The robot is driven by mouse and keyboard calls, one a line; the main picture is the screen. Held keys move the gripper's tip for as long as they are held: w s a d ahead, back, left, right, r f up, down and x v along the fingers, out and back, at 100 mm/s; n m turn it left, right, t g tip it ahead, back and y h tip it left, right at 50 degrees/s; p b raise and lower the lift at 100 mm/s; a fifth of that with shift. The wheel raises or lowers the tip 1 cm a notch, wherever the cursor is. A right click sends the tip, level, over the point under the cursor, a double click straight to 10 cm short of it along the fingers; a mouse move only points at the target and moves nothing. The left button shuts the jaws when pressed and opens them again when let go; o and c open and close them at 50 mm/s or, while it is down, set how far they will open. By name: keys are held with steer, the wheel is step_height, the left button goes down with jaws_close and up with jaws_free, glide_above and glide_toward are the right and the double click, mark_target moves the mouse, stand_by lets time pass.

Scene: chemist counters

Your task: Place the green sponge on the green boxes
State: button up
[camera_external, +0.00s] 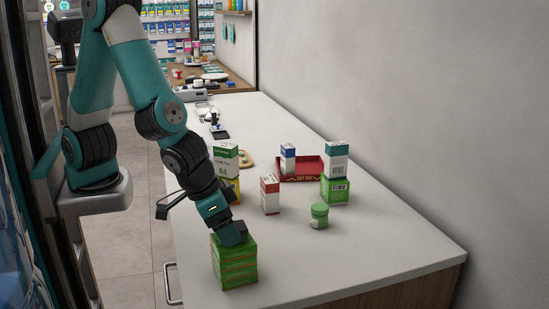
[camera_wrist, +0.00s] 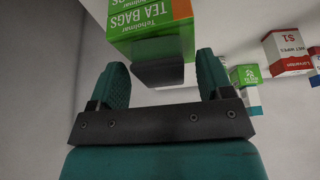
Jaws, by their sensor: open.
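A stack of green boxes (camera_external: 235,266) stands near the counter's front-left edge. In the wrist view its tea bags box (camera_wrist: 150,22) appears upside down. My gripper (camera_external: 231,238) is right above the stack, pointing down. In the wrist view my gripper (camera_wrist: 163,66) is open, with a finger on each side of a dark block (camera_wrist: 160,75). This block lies against the top end of the tea bags box and is apart from both fingers. No other sponge is visible.
A green jar (camera_external: 319,216), a red and white box (camera_external: 270,194) and a white box on a green box (camera_external: 335,190) stand to the right. A red tray (camera_external: 301,171) is behind them. The white counter (camera_external: 330,260) is clear at front right.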

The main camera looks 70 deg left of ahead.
steer(key=v, duration=1.2)
steer(key=w+a+r+n+g+y, duration=0.1)
steer(key=w+a+n, duration=0.15)
steer(key=a, duration=0.75)
steer(key=w+a+r+n+y, duration=0.1)
steer(key=w+a+y, duration=0.15)
steer(key=a, duration=0.75)
steer(key=s+a+n+g, duration=0.1)
steer(key=s+a, duration=0.4)
steer(key=a, duration=0.4)
steer(key=s+a+r+n+g, duration=0.1)
steer(key=s+a+n+g, duration=0.1)
steer(key=s+a, duration=0.4)
steer(key=a, duration=0.3)
steer(key=shift+s+a+y, duration=0.15)
steer(key=shift+a+y, duration=0.15)
steer(key=shift+y, duration=0.05)
steer(key=shift+r+n, duration=0.1)
steer(key=shift+n, duration=0.15)
